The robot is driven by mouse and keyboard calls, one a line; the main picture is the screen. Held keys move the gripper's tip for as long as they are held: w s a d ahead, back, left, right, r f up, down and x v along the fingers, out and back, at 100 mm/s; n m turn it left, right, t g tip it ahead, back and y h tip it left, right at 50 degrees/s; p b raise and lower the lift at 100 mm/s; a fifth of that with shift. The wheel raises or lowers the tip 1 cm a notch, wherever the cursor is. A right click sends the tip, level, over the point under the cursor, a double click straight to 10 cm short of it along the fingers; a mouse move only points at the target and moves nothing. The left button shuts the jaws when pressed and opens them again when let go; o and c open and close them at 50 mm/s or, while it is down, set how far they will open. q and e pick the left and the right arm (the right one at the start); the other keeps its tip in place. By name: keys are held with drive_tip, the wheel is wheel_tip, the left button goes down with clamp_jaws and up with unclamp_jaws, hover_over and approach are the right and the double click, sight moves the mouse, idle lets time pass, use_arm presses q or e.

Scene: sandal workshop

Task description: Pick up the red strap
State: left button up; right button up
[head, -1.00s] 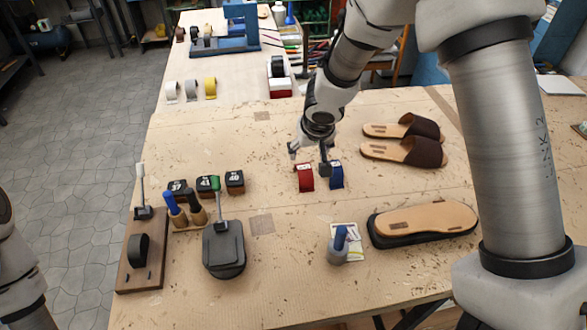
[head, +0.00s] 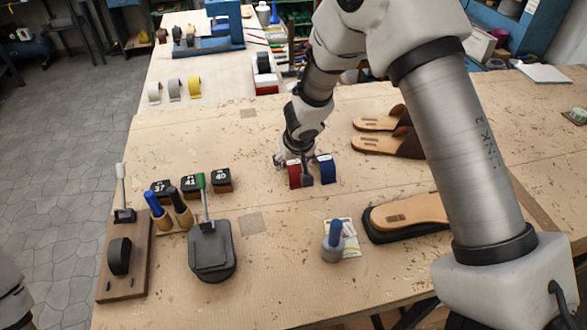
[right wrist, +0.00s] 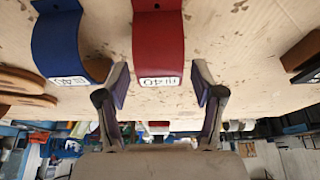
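The red strap (head: 294,175) is a curved band standing on the wooden table, with a white label reading 40 in the right wrist view (right wrist: 158,40). The blue strap (head: 327,170) stands close to its right in the head view and on the left in the right wrist view (right wrist: 68,45). My right gripper (head: 293,168) is open at the red strap. In the right wrist view its fingers (right wrist: 161,84) are spread to either side of the strap's labelled edge, with gaps visible. My left gripper is out of view.
Sandals (head: 385,145) lie right of the straps, and a sole on a dark base (head: 405,215) is nearer. A blue-capped pot (head: 333,245) stands in front. Numbered blocks (head: 222,181) and tools are on the left. Bare table lies between these blocks and the red strap.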

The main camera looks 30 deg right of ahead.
drive_tip(key=shift+s, duration=0.1)
drive_tip(key=c, duration=0.6)
drive_tip(key=shift+r, duration=0.15)
